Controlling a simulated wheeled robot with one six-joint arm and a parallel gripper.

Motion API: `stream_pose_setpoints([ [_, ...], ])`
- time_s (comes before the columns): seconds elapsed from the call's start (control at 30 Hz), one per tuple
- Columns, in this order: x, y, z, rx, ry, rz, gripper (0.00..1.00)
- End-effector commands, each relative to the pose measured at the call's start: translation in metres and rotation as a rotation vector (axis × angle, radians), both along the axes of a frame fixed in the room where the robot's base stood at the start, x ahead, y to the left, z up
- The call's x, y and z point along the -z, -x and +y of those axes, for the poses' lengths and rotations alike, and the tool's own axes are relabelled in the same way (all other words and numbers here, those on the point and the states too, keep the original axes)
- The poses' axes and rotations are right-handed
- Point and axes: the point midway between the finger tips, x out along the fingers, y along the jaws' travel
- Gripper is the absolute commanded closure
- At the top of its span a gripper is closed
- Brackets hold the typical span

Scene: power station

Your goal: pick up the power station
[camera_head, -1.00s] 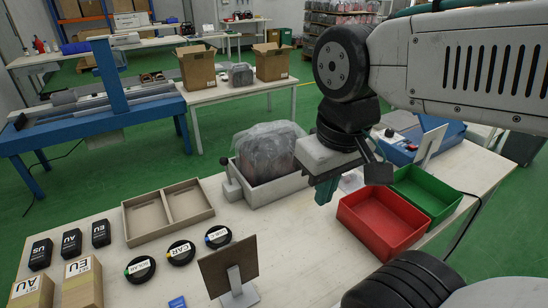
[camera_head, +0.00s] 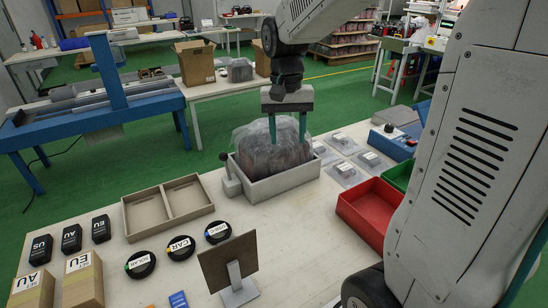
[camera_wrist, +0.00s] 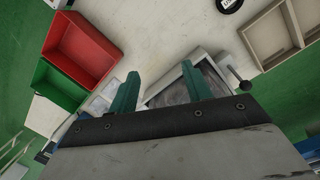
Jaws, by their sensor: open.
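A bulky dark item in clear plastic wrap, which looks like the power station (camera_head: 268,155), sits in a grey open-topped holder (camera_head: 285,187) on the table. The wrap hides its details. My gripper (camera_head: 287,141) is open and points down, its two green fingers apart at the item's upper part in the head view. I cannot tell whether they touch it. In the wrist view, my gripper (camera_wrist: 160,84) shows the holder (camera_wrist: 160,97) beyond the fingers, with a dark surface inside; the gripper body hides much of it.
A small lever (camera_head: 229,186) stands at the holder's left side. A two-part tray (camera_head: 131,219) lies to the left and a red bin (camera_head: 370,211) to the right. Flat clear-wrapped packs (camera_head: 346,172) lie behind the bin. A brown panel on a stand (camera_head: 228,262) is in front.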

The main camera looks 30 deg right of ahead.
Motion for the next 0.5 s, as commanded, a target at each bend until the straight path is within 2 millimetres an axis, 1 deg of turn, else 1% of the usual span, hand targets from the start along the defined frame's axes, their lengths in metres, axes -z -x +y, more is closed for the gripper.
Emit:
stream_pose_setpoints([
  [0.03,0.008,-0.023,-0.009,0.073,0.006,0.010,0.51],
  [0.1,0.017,-0.052,-0.021,0.188,0.018,0.013,0.51],
  [0.23,0.033,-0.103,-0.041,0.411,0.044,0.005,0.51],
  [0.33,0.042,-0.140,-0.056,0.597,0.062,-0.016,0.51],
  [0.4,0.040,-0.161,-0.063,0.719,0.070,-0.043,0.51],
  [0.47,0.033,-0.174,-0.065,0.806,0.073,-0.071,0.51],
  [0.5,0.026,-0.179,-0.066,0.856,0.073,-0.090,0.51],
])
